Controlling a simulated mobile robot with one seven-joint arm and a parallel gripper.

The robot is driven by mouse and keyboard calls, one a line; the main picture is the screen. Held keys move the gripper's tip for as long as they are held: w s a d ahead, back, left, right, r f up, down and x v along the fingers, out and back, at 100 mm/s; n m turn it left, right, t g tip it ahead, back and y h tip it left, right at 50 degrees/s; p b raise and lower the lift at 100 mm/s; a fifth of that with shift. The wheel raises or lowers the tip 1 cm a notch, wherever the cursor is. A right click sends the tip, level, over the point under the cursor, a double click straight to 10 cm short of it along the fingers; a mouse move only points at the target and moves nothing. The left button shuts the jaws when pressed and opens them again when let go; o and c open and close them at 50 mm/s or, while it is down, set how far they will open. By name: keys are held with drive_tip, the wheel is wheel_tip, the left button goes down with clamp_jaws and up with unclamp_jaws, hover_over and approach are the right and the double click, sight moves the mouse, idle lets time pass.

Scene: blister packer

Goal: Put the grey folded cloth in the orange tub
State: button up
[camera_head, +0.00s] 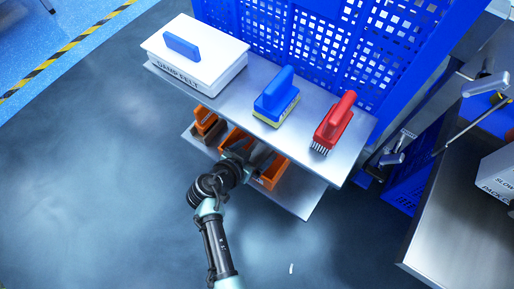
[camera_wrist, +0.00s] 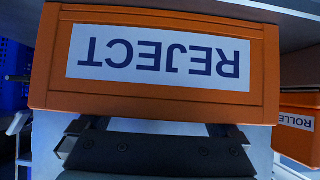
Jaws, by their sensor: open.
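My gripper (camera_head: 254,156) reaches in at the lower shelf in the head view, and my arm hides part of what is there. In the wrist view my open gripper (camera_wrist: 155,128) has its two fingers apart, just in front of an orange tub marked REJECT (camera_wrist: 55,55). Its label appears upside down. An orange tub (camera_head: 235,138) also shows beside my gripper in the head view, with another orange tub (camera_head: 271,173) to its right. I cannot make out the grey folded cloth for certain in either view. A pale grey surface lies below the REJECT tub between the fingers.
The steel top shelf (camera_head: 240,98) overhangs the lower shelf (camera_head: 297,192). On top stand a white DAMP FELT box (camera_head: 195,60), a blue-handled sponge (camera_head: 276,98) and a red brush (camera_head: 334,122). Orange bins (camera_head: 205,121) sit at the lower left. The floor in front is clear.

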drive_tip(key=shift+s+r+p, duration=0.1)
drive_tip(key=shift+r+p, duration=0.2)
drive_tip(key=shift+p, duration=0.15)
drive_tip(key=p+v, duration=0.6)
drive_tip(key=v, duration=0.6)
drive_tip(key=shift+r+p, duration=0.3)
drive_tip(key=shift+r, duration=0.05)
